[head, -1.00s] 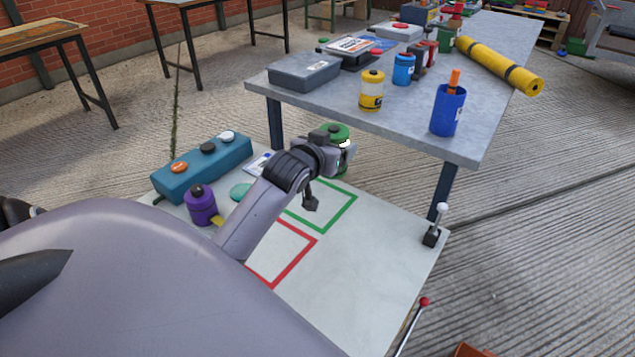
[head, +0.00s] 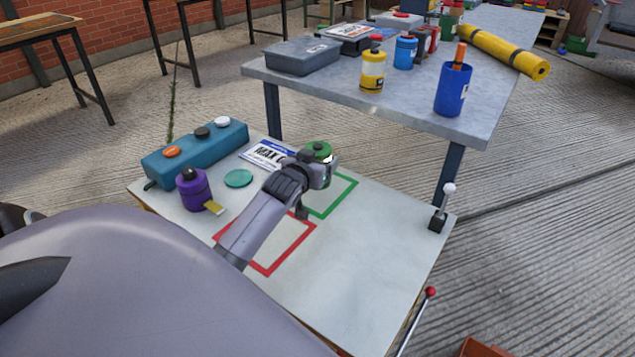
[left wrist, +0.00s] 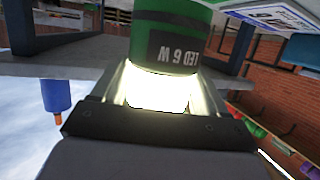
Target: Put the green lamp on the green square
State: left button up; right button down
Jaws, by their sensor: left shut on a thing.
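The green lamp (head: 318,150) is in my left gripper (head: 324,172), near the far left corner of the green square. In the left wrist view the lamp (left wrist: 170,38) shows a dark "LED 6 W" label and a bright lit part between the fingers of the left gripper (left wrist: 158,95). The green square (head: 345,201) is an outline on the pale tabletop, partly hidden by the gripper. I cannot tell whether the lamp touches the tabletop. My right gripper is not in view.
A red square outline (head: 303,242) lies nearer. A teal button box (head: 196,153), purple canister (head: 194,189), green disc (head: 238,178) and "MAX" sign (head: 268,153) stand left. A lever (head: 440,209) is at the right edge. A grey table (head: 420,110) is behind.

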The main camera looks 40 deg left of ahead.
pick_arm(q)
notch_tip(320, 180, down, 5)
jog(key=shift+r+b, duration=0.2)
jog(key=shift+b, duration=0.55)
jog(key=shift+f, duration=0.2)
jog(key=o, duration=1.3)
jog(key=shift+f, duration=0.1)
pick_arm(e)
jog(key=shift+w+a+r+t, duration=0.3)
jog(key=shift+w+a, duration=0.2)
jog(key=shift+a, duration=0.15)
